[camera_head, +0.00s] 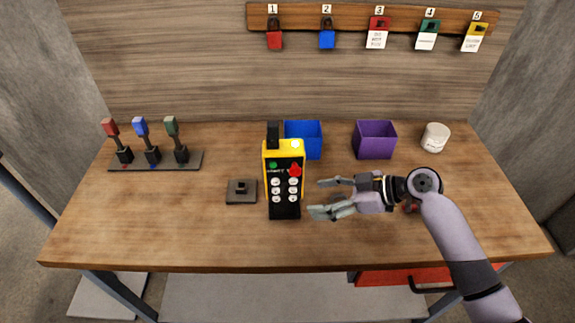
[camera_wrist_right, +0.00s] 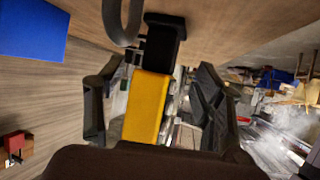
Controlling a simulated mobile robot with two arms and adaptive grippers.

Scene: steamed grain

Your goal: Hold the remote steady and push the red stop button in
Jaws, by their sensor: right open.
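The yellow and black remote (camera_head: 284,179) stands upright near the middle of the table. Its face shows a red button (camera_head: 295,170) at the upper right, a green button at the upper left and several white buttons below. My right gripper (camera_head: 318,197) is open just to the right of the remote, its fingers pointing at it. In the right wrist view the remote's yellow side (camera_wrist_right: 147,106) shows between the two open fingers (camera_wrist_right: 155,105). I cannot tell whether a finger touches it. My left gripper is not in view.
A small dark block (camera_head: 241,192) sits left of the remote. Blue (camera_head: 312,143) and purple (camera_head: 375,140) bins and a white cup (camera_head: 435,137) stand behind. A three-lever panel (camera_head: 155,160) is at left. Padlocks hang on a wall rack (camera_head: 350,17). The front left tabletop is clear.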

